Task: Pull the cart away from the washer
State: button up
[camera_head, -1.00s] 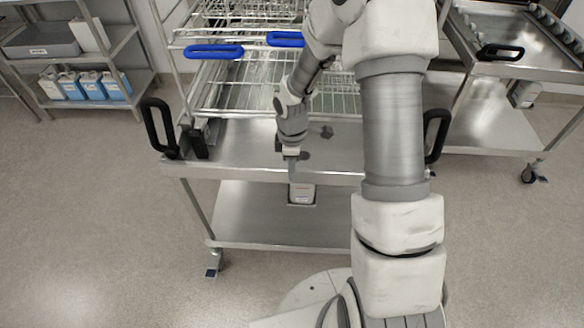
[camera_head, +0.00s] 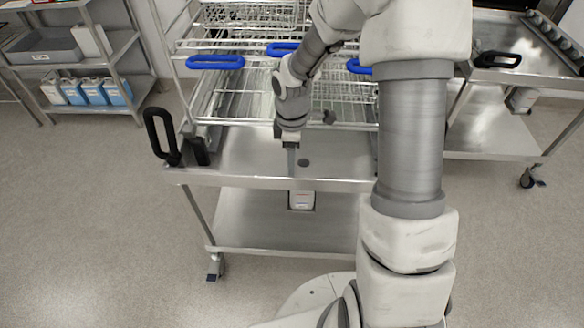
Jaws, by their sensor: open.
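The cart is a steel two-shelf trolley. Its top shelf (camera_head: 235,160) and lower shelf (camera_head: 255,222) are in front of me. A black upright handle (camera_head: 161,136) stands at its left front corner; the right corner is hidden behind my arm. My gripper (camera_head: 291,158) is open and points down at the middle of the cart's front edge. Only a thin part of the fingers shows, and I cannot tell if it touches the cart. Wire racks (camera_head: 235,95) with blue handles (camera_head: 215,62) stand at the cart's far side. The washer body cannot be made out.
A second steel cart (camera_head: 500,130) with a black handle (camera_head: 497,59) stands at the right. A steel shelf unit (camera_head: 130,65) with blue-and-white bottles (camera_head: 92,90) is at the back left. The floor (camera_head: 90,220) left of the cart is clear.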

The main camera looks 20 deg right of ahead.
notch_tip(320, 180, up, 10)
jog(key=p, duration=0.1)
jog(key=shift+p, duration=0.3)
jog(key=s+r+m+t+p, duration=0.5)
jog(key=s+r+m, duration=0.9)
jog(key=s+r, duration=0.6)
notch_tip(320, 180, up, 2)
jog(key=shift+t, duration=0.3)
